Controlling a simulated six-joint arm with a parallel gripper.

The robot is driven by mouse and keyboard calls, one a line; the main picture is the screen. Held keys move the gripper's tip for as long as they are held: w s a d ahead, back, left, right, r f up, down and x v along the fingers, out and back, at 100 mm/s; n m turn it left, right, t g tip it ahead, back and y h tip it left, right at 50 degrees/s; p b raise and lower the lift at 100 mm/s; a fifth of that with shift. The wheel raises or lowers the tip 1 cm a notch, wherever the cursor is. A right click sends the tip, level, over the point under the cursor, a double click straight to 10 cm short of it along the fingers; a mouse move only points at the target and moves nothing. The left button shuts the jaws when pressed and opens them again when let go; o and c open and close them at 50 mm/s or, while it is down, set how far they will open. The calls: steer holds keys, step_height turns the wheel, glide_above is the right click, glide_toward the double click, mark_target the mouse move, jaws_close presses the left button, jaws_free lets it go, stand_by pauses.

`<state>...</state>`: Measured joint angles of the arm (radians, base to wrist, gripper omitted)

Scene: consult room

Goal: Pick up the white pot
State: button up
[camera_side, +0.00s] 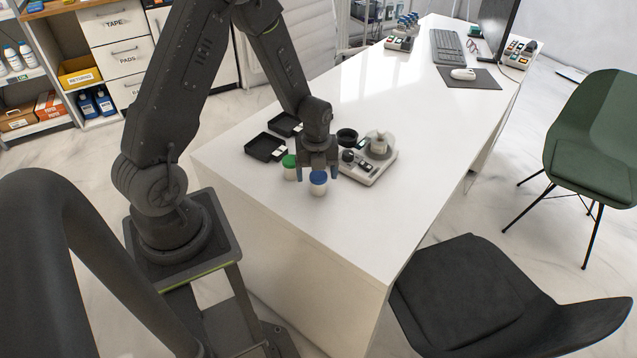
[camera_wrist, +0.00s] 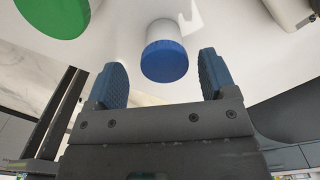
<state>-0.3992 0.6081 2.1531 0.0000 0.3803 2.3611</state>
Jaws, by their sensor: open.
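A white pot with a blue lid (camera_side: 318,187) stands upright on the white desk, near its front left edge. It also shows in the wrist view (camera_wrist: 164,64), lid toward me, between and just beyond the fingertips. My gripper (camera_side: 318,168) is over it, jaws apart, with a blue-padded finger on each side in the wrist view (camera_wrist: 160,80). I see no contact with the pot. A second white pot with a green lid (camera_side: 290,172) stands close to its left; its green lid shows at the wrist view's upper left (camera_wrist: 58,12).
Black trays (camera_side: 264,148) lie behind the pots. A black round dish (camera_side: 347,136) and a grey device with a clear dome (camera_side: 378,147) stand behind and right of my gripper. The desk (camera_side: 330,235) is bare toward its front.

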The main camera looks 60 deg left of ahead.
mark_target(318, 184)
steer(key=shift+w+f, duration=0.15)
steer(key=shift+f, duration=1.05)
steer(key=shift+w+f, duration=0.1)
steer(key=shift+f, duration=1.05)
steer(key=shift+c, duration=0.4)
steer(key=c, duration=0.9)
